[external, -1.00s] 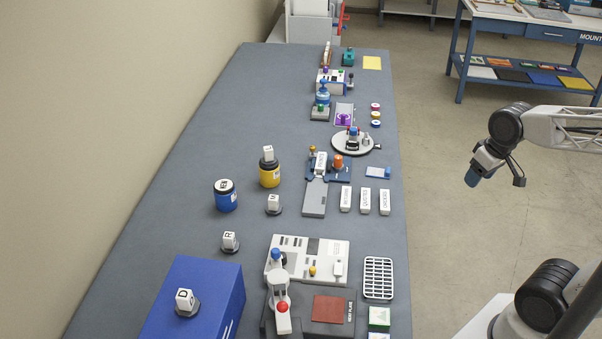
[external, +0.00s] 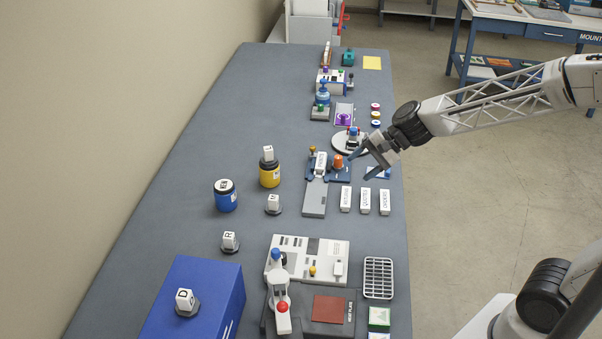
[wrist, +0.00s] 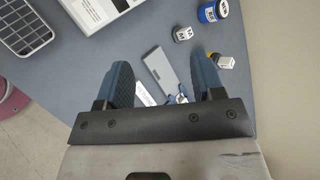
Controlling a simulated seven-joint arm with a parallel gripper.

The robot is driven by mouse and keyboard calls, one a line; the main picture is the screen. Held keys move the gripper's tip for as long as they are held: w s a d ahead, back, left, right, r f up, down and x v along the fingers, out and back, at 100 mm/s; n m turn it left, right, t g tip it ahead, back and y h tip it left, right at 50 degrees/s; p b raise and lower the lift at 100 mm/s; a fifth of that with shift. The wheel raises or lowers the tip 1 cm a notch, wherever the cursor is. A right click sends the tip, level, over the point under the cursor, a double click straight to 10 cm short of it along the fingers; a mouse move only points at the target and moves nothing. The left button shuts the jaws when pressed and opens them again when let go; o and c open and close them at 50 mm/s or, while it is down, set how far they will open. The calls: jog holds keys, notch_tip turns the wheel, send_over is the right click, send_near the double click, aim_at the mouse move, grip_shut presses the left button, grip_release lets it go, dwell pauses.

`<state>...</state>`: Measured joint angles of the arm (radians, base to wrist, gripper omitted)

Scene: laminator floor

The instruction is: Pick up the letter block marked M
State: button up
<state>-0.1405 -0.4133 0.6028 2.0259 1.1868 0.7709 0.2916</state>
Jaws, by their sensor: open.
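Several white letter blocks on dark round bases are spread along the left side of the bench. The block on the bench beside the yellow can (external: 273,202) may be the M, but its letter is too small to be sure; it also shows in the wrist view (wrist: 183,34). Other blocks are the R block (external: 229,240), the D block (external: 185,299), one on the yellow can (external: 268,153) and one on the blue can (external: 224,186). My gripper (external: 362,164) is open and empty over the bench's right side. Its two fingers (wrist: 162,75) show in the wrist view.
The blue box (external: 205,285) bears the D block. The blue can (external: 226,203) and yellow can (external: 270,179) stand near the blocks. White labelled bars (external: 366,201) and a machine with an orange knob (external: 337,160) are near my gripper. Bare bench lies left of the cans.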

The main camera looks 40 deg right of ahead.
jog(key=w+a+f+m+t+y, duration=0.2)
jog(key=w+a+f+m, duration=0.45)
jog(key=w, duration=0.45)
jog(key=m+t+h, duration=0.2)
jog(key=m+t, duration=0.2)
jog(key=m, duration=0.6)
send_near(277, 197)
jog(key=shift+n, duration=0.25)
jog(key=x, duration=0.5)
jog(key=shift+w+a+f, duration=0.1)
jog(key=shift+w, duration=0.05)
jog(key=shift+x, duration=1.3)
jog(key=shift+g, duration=0.3)
jog(key=shift+x, duration=2.55)
jog(key=shift+a, duration=0.1)
jog(key=shift+c, duration=0.4)
grip_shut()
